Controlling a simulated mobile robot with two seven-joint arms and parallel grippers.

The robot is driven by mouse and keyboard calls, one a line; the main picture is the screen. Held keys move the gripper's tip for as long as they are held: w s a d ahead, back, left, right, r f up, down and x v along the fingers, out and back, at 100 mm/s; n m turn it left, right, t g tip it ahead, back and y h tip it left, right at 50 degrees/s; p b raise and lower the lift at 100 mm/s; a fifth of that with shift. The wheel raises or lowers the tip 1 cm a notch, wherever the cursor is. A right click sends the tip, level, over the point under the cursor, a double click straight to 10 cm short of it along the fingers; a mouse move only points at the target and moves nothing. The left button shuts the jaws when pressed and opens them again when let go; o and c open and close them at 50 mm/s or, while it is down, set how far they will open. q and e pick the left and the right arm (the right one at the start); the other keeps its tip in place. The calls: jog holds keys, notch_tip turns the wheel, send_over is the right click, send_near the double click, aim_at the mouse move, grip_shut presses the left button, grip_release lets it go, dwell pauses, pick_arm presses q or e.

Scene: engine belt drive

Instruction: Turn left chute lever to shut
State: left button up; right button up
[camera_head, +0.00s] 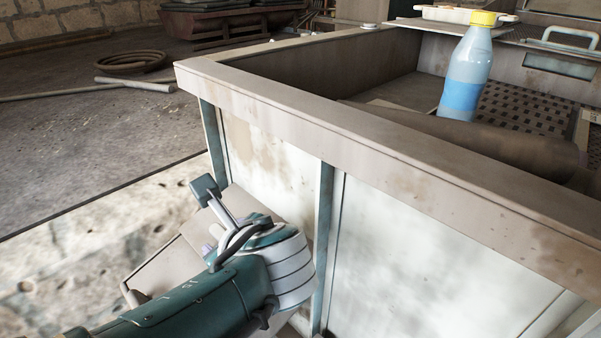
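A lever with a blocky teal-grey handle (205,190) and a pale rod sticks up beside the side wall of the large bin, at lower left. I take it for the left chute lever. Its lower end is hidden behind my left arm. A tan, box-like chute part (162,268) shows below it, also partly covered. My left arm reaches in from the bottom left, and its ringed wrist, at the gripper end (284,264), is close to the lever and the bin wall. The fingers are hidden, so I cannot tell whether they touch anything. My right gripper is not in view.
The bin's thick rim (400,160) runs across the view above the wall panels (420,265). A bottle with a yellow cap (468,75) stands behind the rim near a brown cylinder (480,142). A coiled hose (131,63) lies on the open floor at left.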

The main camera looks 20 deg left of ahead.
pick_arm(q)
jog(key=p+v, duration=0.7)
jog(key=v, duration=0.2)
jog(key=shift+r, duration=0.15)
jog(key=shift+s+d+r, duration=0.1)
jog(key=shift+s+d, duration=0.1)
jog(key=shift+d, duration=0.1)
